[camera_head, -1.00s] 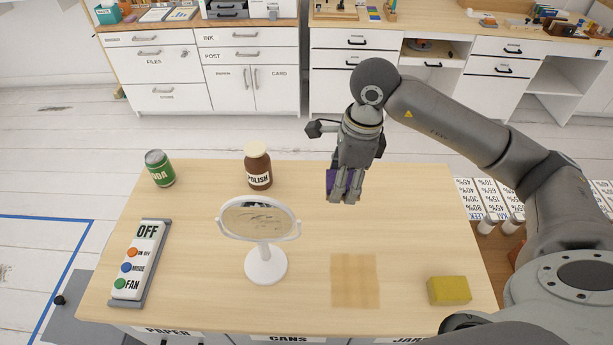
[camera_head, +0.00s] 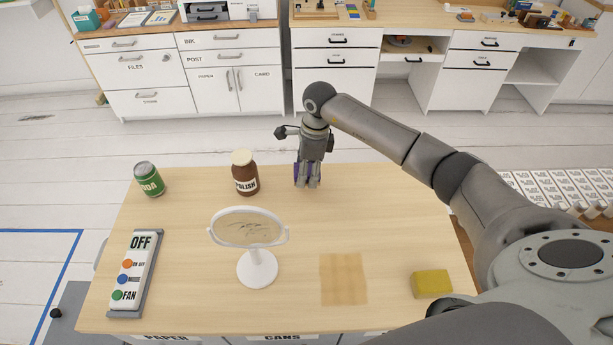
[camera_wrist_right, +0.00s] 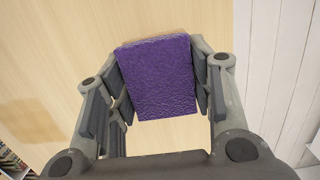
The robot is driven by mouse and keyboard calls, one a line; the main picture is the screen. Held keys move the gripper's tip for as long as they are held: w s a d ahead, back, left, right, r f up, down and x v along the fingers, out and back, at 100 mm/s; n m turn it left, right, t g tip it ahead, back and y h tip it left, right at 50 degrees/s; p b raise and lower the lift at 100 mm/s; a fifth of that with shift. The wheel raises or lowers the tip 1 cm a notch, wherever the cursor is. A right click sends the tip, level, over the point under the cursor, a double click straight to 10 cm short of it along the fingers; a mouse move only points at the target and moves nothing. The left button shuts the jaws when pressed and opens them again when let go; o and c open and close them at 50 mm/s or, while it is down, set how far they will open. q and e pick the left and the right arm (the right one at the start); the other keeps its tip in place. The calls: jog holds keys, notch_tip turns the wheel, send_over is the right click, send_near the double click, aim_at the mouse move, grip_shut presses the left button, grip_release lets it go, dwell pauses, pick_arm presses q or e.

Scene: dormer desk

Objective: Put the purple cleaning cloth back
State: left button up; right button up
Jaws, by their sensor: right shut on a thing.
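My right gripper (camera_head: 307,184) is over the back part of the wooden table, to the right of the brown polish jar. It is shut on the purple cleaning cloth (camera_wrist_right: 158,78), which shows as a folded, textured block between the fingers in the right wrist view. In the head view only a small purple edge of the cloth (camera_head: 296,172) shows beside the fingers. Whether the cloth touches the table cannot be told. My left gripper is not in view.
The table (camera_head: 400,220) bears a green can (camera_head: 149,180), the polish jar (camera_head: 245,174), a round mirror (camera_head: 250,228) with smudges, a switch panel (camera_head: 134,272) and a yellow sponge (camera_head: 432,284). A darker square patch (camera_head: 343,279) lies at the front. The table's back right is clear.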

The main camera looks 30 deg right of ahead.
jog(key=shift+w+f+p, duration=0.1)
jog(key=shift+f+p, duration=0.25)
jog(key=shift+f, duration=0.05)
notch_tip(320, 180, down, 2)
jog(key=shift+f+p, duration=0.1)
jog(key=shift+p, duration=0.35)
jog(key=shift+f, duration=0.15)
jog(key=shift+f, duration=0.1)
jog(key=shift+f+b, duration=0.15)
jog(key=shift+b, duration=0.2)
jog(key=o, duration=0.9)
